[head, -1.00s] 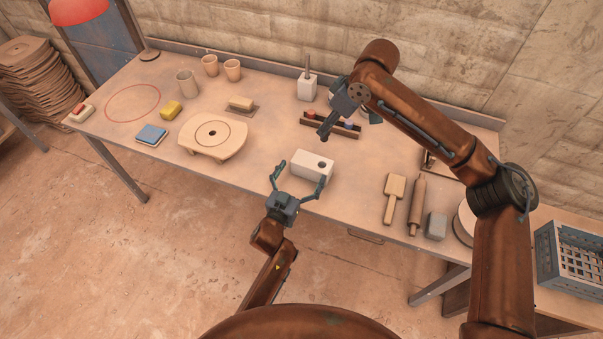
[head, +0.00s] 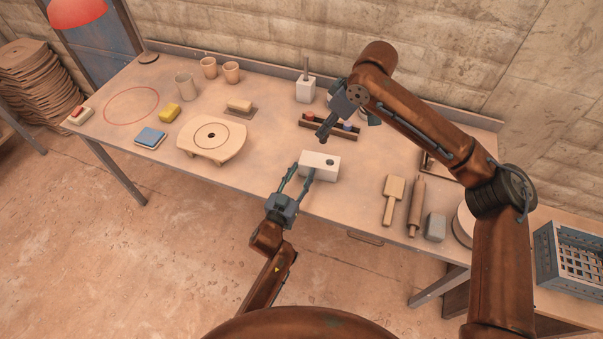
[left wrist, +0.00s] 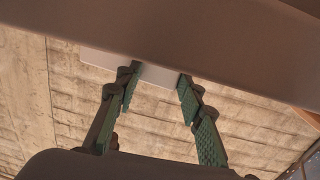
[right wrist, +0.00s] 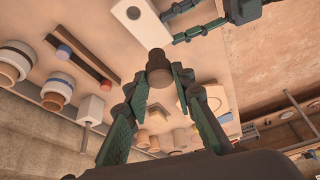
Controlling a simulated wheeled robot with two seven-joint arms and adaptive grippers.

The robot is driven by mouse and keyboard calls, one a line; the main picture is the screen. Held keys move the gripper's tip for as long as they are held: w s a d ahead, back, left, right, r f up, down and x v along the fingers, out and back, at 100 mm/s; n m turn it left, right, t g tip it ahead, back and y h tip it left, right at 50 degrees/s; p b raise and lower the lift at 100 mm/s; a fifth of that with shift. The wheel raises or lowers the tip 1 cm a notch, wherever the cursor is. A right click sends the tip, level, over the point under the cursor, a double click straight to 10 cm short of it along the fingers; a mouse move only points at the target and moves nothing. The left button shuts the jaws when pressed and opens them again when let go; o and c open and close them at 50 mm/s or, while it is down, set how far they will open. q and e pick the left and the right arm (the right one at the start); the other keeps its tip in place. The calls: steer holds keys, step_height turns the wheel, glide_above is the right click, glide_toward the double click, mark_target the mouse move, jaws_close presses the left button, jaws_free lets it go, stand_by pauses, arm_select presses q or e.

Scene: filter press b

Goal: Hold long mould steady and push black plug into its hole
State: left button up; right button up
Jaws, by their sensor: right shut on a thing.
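The long mould (head: 312,173) is a pale block with a round hole (head: 329,162) towards the right end of its top. It lies near the table's front edge. My left gripper (head: 301,171) reaches it from the front; its fingers are partly closed at the mould's left part with a gap between them. In the left wrist view the mould (left wrist: 100,62) shows just beyond the fingertips; firm contact is not clear. My right gripper (head: 328,122) is shut on the dark plug (right wrist: 159,66), held above the table behind the mould. The mould (right wrist: 146,30) also shows there.
A dark rack (head: 315,119) with coloured plugs stands behind the mould. A round plaster mould (head: 212,148) lies to the left. A paddle (head: 393,198), a rolling pin (head: 415,203) and a grey block (head: 435,227) lie to the right. The table between is clear.

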arm_select(q)
jaws_close()
stand_by(0.7)
steer(key=c, duration=0.7)
jaws_free()
steer(key=o, duration=0.4)
steer(key=shift+s, duration=0.1)
steer(key=v, duration=1.1)
steer(key=shift+s, duration=0.4)
steer(key=shift+a+f, duration=0.1)
